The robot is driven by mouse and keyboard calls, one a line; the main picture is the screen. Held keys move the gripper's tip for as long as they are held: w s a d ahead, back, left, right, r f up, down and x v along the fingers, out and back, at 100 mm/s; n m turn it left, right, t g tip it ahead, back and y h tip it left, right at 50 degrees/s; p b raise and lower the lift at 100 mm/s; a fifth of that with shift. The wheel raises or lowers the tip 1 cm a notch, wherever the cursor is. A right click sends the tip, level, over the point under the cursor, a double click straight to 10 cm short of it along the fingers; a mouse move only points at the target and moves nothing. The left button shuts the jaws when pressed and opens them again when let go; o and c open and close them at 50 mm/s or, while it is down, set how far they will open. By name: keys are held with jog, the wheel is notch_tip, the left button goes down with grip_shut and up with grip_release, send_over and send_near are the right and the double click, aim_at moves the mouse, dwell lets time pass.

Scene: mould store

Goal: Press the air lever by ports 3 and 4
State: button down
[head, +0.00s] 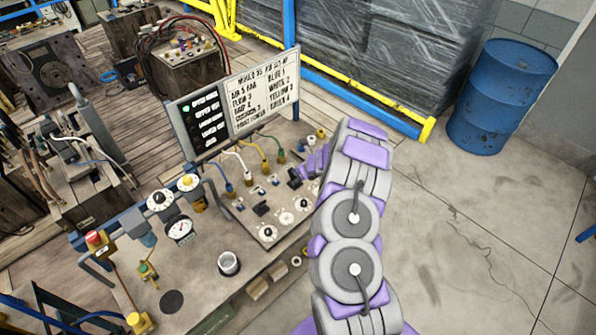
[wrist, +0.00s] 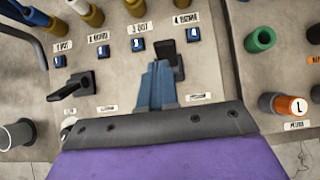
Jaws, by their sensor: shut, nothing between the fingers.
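The panel (head: 235,195) carries a row of numbered ports with coloured plugs. A second black lever (wrist: 74,86) is at the left, below tags 1 and 2. In the head view, my gripper (head: 314,160) is over the panel's right end, close to the lever (head: 295,178).
A board with a printed list (head: 263,90) and a dark status screen (head: 205,122) stands behind the panel. A gauge (head: 180,230) and a red button (head: 94,238) are at the left. In the wrist view, a green fitting (wrist: 260,39) and an orange one (wrist: 290,105) lie right of the fingers.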

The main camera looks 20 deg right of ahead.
jog(key=w+r+p+v, duration=0.1)
jog(key=v, duration=1.1)
jog(key=shift+r, duration=0.25)
jog(key=shift+s+a, duration=0.1)
